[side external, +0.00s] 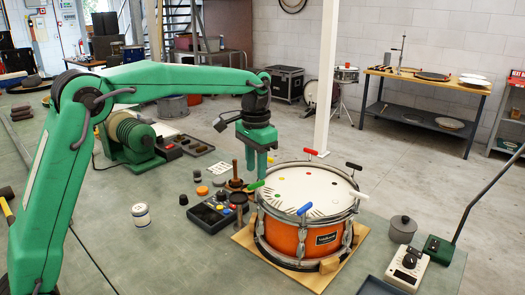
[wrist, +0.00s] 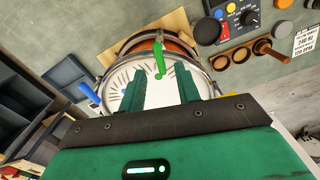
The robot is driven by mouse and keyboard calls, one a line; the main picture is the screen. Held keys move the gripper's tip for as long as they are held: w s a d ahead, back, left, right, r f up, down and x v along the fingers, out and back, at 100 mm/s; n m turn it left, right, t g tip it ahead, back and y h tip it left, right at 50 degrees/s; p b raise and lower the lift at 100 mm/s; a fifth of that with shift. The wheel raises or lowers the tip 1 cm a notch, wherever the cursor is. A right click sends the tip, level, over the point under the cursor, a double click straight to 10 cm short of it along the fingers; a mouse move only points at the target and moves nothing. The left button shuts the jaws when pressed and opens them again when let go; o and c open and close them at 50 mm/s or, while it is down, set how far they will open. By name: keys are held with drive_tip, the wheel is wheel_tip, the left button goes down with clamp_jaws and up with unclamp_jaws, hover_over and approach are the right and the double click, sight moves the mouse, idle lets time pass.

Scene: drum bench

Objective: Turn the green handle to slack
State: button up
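The orange drum (side external: 295,240) with a white head stands on a wooden board. Its green handle (side external: 256,185) is at the left rim, and in the wrist view the green handle (wrist: 159,60) points from the rim in over the head. My gripper (side external: 259,176) hangs just above that rim, fingers down. In the wrist view my gripper (wrist: 161,76) is open, with a wide gap between the fingers and nothing held. The handle shows in line with the gap, beyond the fingertips; I see no contact. Dark fan-shaped marks (wrist: 122,80) lie on the head beside the handle.
A blue handle (side external: 304,209), a red handle (side external: 310,152), a black handle (side external: 353,166) and a white handle (side external: 359,194) sit around the rim. A dark control box (side external: 211,214) stands left of the drum. A grey pot (side external: 402,229) and a white meter (side external: 407,267) stand to the right.

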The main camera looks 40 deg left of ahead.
sight(256, 183)
drive_tip(key=shift+f, duration=2.9)
clamp_jaws()
